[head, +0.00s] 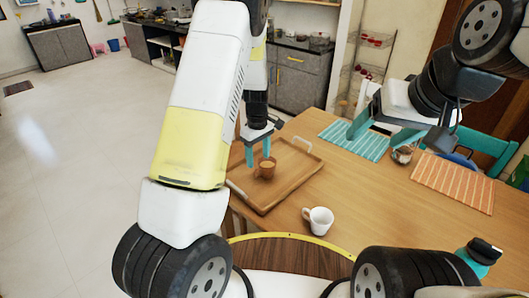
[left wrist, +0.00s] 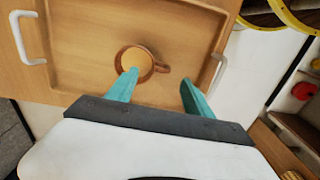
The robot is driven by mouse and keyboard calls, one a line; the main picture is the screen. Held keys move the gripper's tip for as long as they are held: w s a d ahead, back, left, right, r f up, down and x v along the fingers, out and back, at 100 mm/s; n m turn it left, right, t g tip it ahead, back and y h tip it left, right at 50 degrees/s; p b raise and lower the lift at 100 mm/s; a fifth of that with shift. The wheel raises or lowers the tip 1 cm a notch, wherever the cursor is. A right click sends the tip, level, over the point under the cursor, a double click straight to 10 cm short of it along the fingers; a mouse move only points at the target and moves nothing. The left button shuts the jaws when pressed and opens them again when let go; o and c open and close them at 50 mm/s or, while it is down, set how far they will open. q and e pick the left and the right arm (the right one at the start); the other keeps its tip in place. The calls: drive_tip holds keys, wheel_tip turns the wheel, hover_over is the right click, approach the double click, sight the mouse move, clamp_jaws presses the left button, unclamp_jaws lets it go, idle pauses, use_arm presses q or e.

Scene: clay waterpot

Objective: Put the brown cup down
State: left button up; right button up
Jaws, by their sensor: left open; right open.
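The brown cup (head: 267,169) stands upright on the wooden tray (head: 290,186) on the table. In the left wrist view the cup (left wrist: 158,68) is seen from above, with its handle to the right. My left gripper (head: 258,152) points down at the cup and is open. In the left wrist view, one finger of the gripper (left wrist: 160,85) overlaps the cup's mouth and the other is to the right, past the handle. I cannot tell whether the first finger is inside the cup or above it. My right gripper (head: 385,137) is open and empty over the table's far side.
A white mug (head: 318,220) stands on the table in front of the tray. A teal striped mat (head: 354,140), an orange striped mat (head: 453,181) and a small jar (head: 403,155) are at the back and right. The table between the tray and orange mat is mostly clear.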

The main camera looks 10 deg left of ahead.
use_arm(q)
drive_tip(key=s+r+m+t+h, duration=0.1)
drive_tip(key=s+r, duration=0.2)
drive_tip(key=r, duration=0.5)
drive_tip(key=s+r+m+t+h, duration=0.1)
drive_tip(key=s+r, duration=0.1)
drive_tip(key=r, duration=0.6)
drive_tip(key=s+r+m+t, duration=0.2)
drive_tip(key=s+r+m, duration=0.2)
drive_tip(key=s, duration=0.6)
drive_tip(key=s+a+r+m+t, duration=0.1)
drive_tip(key=s+r+m+t, duration=0.1)
drive_tip(key=s+r+m, duration=0.3)
drive_tip(key=s+r, duration=0.4)
drive_tip(key=s, duration=0.2)
drive_tip(key=shift+a, duration=0.2)
drive_tip(key=shift+s+r, duration=0.1)
